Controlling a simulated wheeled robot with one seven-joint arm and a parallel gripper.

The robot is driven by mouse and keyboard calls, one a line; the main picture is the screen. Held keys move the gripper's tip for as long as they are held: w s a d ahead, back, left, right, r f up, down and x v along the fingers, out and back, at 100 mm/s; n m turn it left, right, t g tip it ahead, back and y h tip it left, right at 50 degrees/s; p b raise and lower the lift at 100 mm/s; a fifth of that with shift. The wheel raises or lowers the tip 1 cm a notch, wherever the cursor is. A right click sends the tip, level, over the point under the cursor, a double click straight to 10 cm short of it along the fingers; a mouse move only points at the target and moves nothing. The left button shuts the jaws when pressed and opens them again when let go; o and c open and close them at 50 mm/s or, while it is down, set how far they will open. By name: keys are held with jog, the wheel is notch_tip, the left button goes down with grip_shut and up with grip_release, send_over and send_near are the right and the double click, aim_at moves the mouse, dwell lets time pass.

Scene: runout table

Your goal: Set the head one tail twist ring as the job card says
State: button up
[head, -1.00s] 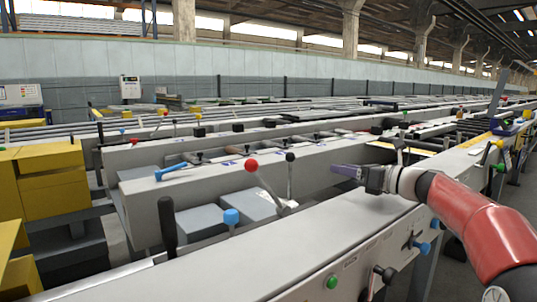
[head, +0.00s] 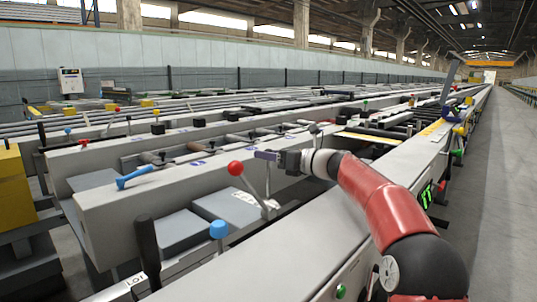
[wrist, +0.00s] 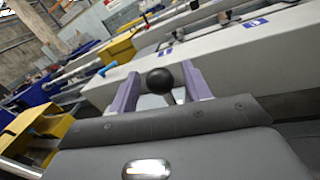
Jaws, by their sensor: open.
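My gripper (head: 265,155) has purple fingers and is open above the near beam. In the wrist view the fingers (wrist: 160,90) stand apart, with a black ball knob (wrist: 160,80) between them in the picture; I cannot tell whether they touch it. In the head view the upright lever (head: 267,184) rises to my gripper, which hides its top. A red-ball lever (head: 235,168) leans left from about the same base. I cannot make out which part is the head one tail twist ring, and no job card is readable.
A blue knob (head: 219,229) and a black handle (head: 147,250) stand along the near machine. A blue handle (head: 135,177) lies on the beam behind. A green button (head: 341,291) is on the front face. Clear floor (head: 490,190) runs along the right.

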jog(key=shift+w+a, duration=0.1)
jog(key=shift+a, duration=0.1)
jog(key=shift+c, duration=0.5)
grip_shut()
jog(key=shift+w+a+r+p, duration=0.1)
jog(key=shift+r+p, duration=0.05)
jog(key=shift+p, duration=0.2)
jog(key=p+x, duration=0.2)
jog(key=p, duration=0.1)
jog(key=p+x, duration=0.2)
jog(key=shift+w+d+f, duration=0.25)
jog(key=shift+w+f, duration=0.05)
jog(key=shift+o, duration=0.5)
grip_release()
